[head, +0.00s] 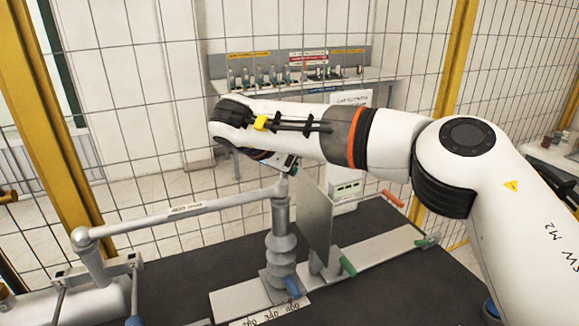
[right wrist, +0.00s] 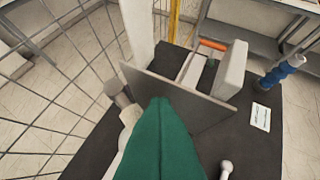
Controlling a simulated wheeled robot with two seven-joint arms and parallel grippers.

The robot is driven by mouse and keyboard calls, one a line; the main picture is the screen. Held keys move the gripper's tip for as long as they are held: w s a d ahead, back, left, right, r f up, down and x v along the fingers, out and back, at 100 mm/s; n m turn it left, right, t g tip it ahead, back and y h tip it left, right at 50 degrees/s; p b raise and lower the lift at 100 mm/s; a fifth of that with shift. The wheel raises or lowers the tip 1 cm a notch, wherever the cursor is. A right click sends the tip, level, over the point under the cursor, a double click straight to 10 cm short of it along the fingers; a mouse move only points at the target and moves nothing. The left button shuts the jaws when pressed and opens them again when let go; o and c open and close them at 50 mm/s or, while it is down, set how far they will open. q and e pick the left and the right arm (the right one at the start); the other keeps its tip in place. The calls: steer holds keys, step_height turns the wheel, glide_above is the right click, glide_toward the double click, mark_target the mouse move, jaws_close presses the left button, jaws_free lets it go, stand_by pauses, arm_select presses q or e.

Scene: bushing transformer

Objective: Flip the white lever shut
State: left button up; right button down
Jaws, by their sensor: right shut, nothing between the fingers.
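A long whitish bar (head: 180,210), which looks like the lever, slants from an elbow joint at the left to the top of a grey ribbed bushing (head: 280,245). My right gripper (head: 286,164) is at the bar's right end, mostly hidden by my arm in the head view. In the right wrist view its green fingers (right wrist: 160,138) are shut and empty. A pale rod end (right wrist: 124,104) shows just left of the fingers; I cannot tell whether they touch. A small white knob (right wrist: 226,168) shows at the bottom. My left gripper is out of view.
A flat grey plate (head: 315,220) stands upright beside the bushing, close to my right gripper. A metal rail (head: 385,245) with green and orange handles lies on the dark table (head: 400,295). A wire mesh fence (head: 150,120) stands behind. The dark tabletop at front right is clear.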

steer(key=shift+s+a, duration=0.1)
steer(key=shift+a, duration=0.15)
steer(key=shift+s+a+r, duration=0.15)
steer(key=shift+a+r, duration=0.05)
steer(key=shift+r, duration=0.15)
steer(key=b+v, duration=0.2)
steer(key=v, duration=0.9)
steer(key=shift+d+b, duration=0.2)
steer(key=shift+b, duration=0.15)
steer(key=shift+d, duration=0.1)
